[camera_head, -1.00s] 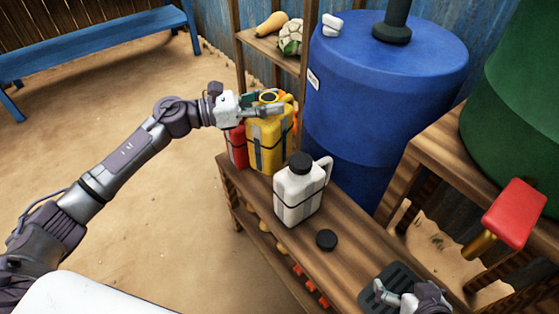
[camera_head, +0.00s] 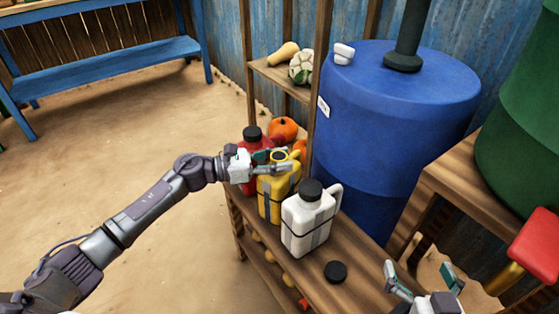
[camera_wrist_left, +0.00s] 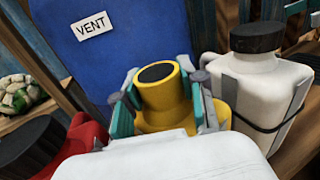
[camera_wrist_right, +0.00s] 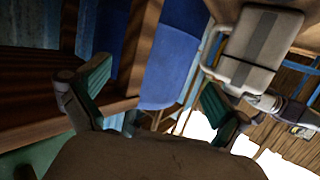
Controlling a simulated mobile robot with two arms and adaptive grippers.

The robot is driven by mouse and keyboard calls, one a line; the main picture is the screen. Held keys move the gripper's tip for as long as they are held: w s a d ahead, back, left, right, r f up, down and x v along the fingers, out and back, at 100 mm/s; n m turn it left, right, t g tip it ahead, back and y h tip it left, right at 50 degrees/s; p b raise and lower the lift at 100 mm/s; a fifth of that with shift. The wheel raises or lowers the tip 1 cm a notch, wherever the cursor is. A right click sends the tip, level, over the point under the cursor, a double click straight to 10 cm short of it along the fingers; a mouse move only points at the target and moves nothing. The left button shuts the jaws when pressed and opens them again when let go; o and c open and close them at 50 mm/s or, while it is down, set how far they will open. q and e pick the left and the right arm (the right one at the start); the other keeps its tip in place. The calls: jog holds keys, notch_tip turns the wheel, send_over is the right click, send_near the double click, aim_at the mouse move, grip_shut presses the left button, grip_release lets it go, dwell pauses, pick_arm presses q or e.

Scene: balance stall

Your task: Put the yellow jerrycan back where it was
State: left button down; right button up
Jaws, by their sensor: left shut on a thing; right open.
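The yellow jerrycan (camera_head: 270,203) is upright at bench height, between a red jerrycan (camera_head: 249,178) and a white jerrycan (camera_head: 308,225). Whether its base touches the bench is hard to tell. My left gripper (camera_head: 277,167) is shut on its yellow neck, which shows a dark, uncapped top in the left wrist view (camera_wrist_left: 160,98). My right gripper (camera_head: 425,275) is open and empty, in front of the bench's near right part. A loose black cap (camera_head: 336,271) lies on the bench right of the white jerrycan.
The wooden bench (camera_head: 358,290) runs toward the lower right. A blue barrel (camera_head: 395,110) stands close behind it. A shelf (camera_head: 275,78) with vegetables is at the back, and an orange pumpkin (camera_head: 283,129) sits behind the jerrycans. A red-topped object (camera_head: 536,248) is at right. Sandy ground at left is open.

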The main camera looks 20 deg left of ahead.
pick_arm(q)
jog(key=shift+r, duration=0.1)
pick_arm(e)
jog(key=shift+w+r+t, duration=0.1)
jog(key=shift+r+t, duration=0.2)
jog(key=shift+r, duration=0.1)
pick_arm(q)
jog(key=c, duration=0.7)
grip_release()
pick_arm(e)
jog(key=shift+a+r, duration=0.1)
jog(key=shift+r, duration=0.1)
pick_arm(q)
jog(key=shift+o, duration=0.2)
jog(key=v, duration=1.2)
pick_arm(e)
jog(key=shift+s+d+f+g, duration=0.2)
jog(key=shift+f+g, duration=0.15)
jog(key=shift+f, duration=0.2)
jog(key=shift+s+d+f+g, duration=0.15)
jog(key=shift+f+g, duration=0.2)
jog(key=shift+f, duration=0.2)
pick_arm(q)
jog(key=shift+s, duration=0.1)
pick_arm(e)
jog(key=shift+a, duration=0.1)
